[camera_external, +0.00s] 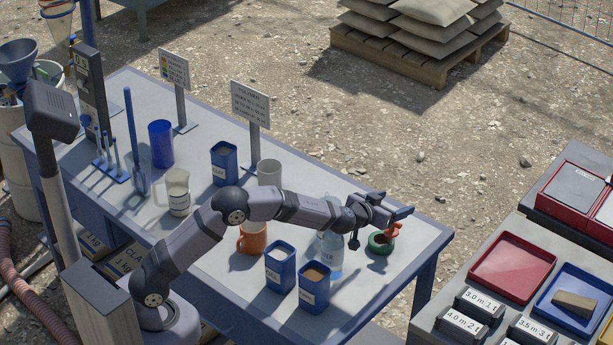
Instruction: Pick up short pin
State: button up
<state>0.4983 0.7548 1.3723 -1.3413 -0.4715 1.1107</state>
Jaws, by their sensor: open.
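My gripper (398,216) is open at the right end of the table, above a small green round dish (380,243). A small orange piece (393,229) shows just below the fingertips; I cannot tell whether it touches them. A blue stand (112,173) at the far left of the table bears several thin upright blue pins (116,157). I cannot tell for sure which of them is the short pin. My gripper is far to the right of this stand.
The blue table (330,175) also bears an orange mug (252,238), a blue cup (160,143), labelled blue tins (314,287), a clear bottle (330,252) and two signs (250,105). A side bench holds a red tray (512,268) and labelled blocks (479,306).

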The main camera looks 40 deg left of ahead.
aim_at(389, 232)
jog(key=shift+f+b, duration=1.05)
jog(key=shift+f, duration=2.4)
jog(key=shift+p+x, duration=0.65)
jog(key=shift+x, duration=1.85)
jog(key=c, duration=1.3)
jog(key=shift+r, duration=0.15)
